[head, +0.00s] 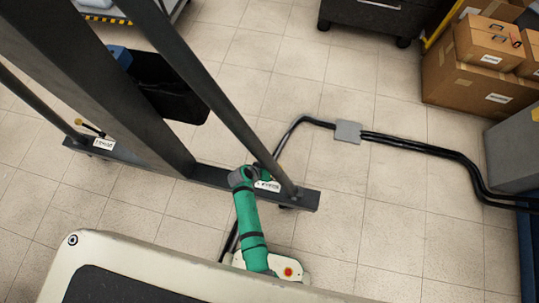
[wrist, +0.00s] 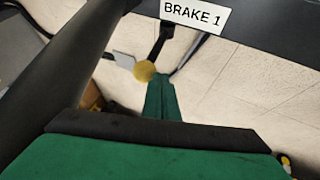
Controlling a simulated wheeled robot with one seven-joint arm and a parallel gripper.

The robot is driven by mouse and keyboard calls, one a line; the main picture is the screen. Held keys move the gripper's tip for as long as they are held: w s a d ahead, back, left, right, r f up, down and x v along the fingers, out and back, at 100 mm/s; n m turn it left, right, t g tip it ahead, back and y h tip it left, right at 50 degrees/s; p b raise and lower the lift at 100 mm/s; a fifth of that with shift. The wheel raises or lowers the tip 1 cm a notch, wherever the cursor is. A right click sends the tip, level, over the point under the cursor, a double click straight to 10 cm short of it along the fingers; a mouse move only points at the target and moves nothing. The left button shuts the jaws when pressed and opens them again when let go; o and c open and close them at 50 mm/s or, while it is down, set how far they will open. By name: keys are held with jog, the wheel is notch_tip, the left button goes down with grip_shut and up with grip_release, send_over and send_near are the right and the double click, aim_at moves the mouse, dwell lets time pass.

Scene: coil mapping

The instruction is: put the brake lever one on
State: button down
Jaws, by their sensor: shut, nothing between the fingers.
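The brake one lever is a black handle with a yellow knob (wrist: 145,70), beside a white label reading BRAKE 1 (wrist: 194,14) in the wrist view. The knob is just at the tips of my gripper (wrist: 160,84); I cannot tell whether they touch. My gripper is shut and holds nothing. In the head view my green arm reaches the right end of the dark frame's foot (head: 302,199), by a white label (head: 268,186). There my arm hides the lever.
A second lever with a yellow knob (head: 78,122) is at the left of the foot. Dark slanting posts (head: 215,100) rise near my arm. Black cables (head: 425,148) cross the floor through a grey box (head: 348,132). Cardboard boxes (head: 485,75) stand at the right.

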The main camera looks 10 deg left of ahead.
jog(key=v, duration=1.2)
jog(key=shift+a, duration=0.3)
